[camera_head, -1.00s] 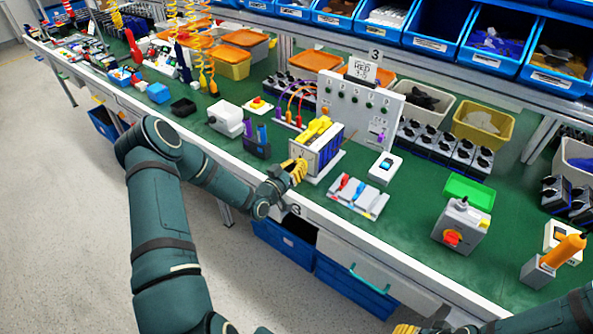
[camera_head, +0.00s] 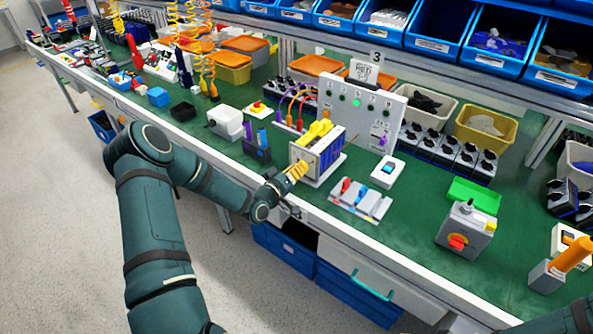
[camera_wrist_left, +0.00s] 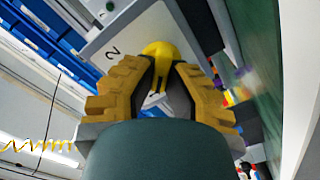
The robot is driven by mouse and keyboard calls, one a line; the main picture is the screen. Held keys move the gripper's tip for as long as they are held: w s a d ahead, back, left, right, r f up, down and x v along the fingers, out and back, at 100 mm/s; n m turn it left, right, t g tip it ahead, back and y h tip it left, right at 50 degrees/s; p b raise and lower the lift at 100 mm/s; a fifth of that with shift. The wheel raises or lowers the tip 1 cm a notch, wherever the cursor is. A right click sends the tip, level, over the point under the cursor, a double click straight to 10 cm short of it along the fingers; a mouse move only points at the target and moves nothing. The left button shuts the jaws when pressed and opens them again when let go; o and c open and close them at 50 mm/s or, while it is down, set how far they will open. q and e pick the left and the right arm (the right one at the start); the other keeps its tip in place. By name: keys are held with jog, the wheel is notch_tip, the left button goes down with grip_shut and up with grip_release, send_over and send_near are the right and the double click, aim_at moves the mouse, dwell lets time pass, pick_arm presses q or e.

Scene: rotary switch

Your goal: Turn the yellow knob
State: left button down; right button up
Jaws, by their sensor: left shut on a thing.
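The yellow knob (camera_wrist_left: 165,62) shows in the left wrist view, on a pale panel marked 2. It sits between the two ribbed yellow fingers of my left gripper (camera_wrist_left: 165,88), which is shut on it. In the head view my left gripper (camera_head: 297,172) is at the front face of a white-and-blue switch box (camera_head: 328,152) with yellow parts on top. The gripper hides the knob there. My right gripper is out of view; only part of my right arm shows at the lower right.
A grey box with a red knob (camera_head: 457,242) and an orange-handled device (camera_head: 575,255) stand to the right on the green bench (camera_head: 400,220). A small block with red and blue levers (camera_head: 360,198) lies near the front edge. An upright panel (camera_head: 362,110) stands behind.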

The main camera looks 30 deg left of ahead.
pick_arm(q)
jog(key=c, duration=1)
grip_release()
jog(key=s, duration=0.8)
jog(key=s+a, duration=0.1)
jog(key=s, duration=0.3)
